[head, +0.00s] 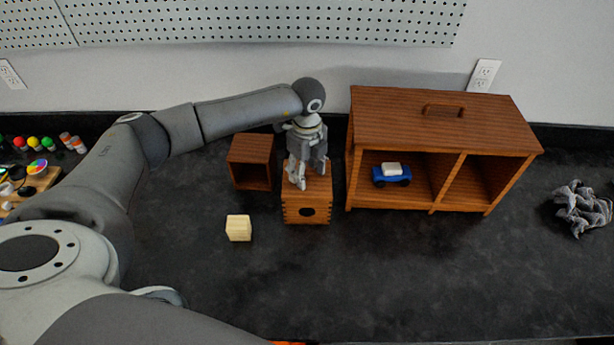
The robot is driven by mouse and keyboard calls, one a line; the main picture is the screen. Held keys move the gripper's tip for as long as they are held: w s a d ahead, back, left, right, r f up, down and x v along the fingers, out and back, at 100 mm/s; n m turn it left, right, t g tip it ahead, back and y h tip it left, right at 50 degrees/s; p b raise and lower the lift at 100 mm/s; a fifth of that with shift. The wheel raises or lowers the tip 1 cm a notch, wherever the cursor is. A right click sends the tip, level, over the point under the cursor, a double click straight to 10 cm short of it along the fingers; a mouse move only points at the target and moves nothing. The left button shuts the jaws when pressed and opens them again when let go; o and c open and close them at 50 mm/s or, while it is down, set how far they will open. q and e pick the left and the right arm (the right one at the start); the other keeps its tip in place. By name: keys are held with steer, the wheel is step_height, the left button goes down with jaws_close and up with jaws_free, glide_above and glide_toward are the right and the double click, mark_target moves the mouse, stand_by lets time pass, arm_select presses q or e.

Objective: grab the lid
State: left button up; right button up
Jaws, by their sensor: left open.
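My left gripper (297,181) points down over a small wooden box (306,211) with jointed corners and a dark round hole in its front. The gripper is open, with its fingertips at or just above the box's top (318,188). I cannot tell whether they touch it. This top may be the lid, but the gripper hides part of it, and I cannot make out a separate lid or knob. My right gripper is not in view.
A dark open-fronted wooden box (251,150) stands close left. Right is a wooden cabinet (420,122) with a top handle, holding a blue-and-white toy car (391,175). A pale block (238,228) and grey cloth (582,208) lie on the dark counter (400,270), whose front is clear.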

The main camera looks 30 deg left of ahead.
arm_select(q)
jaws_close()
steer(key=shift+r, duration=0.1)
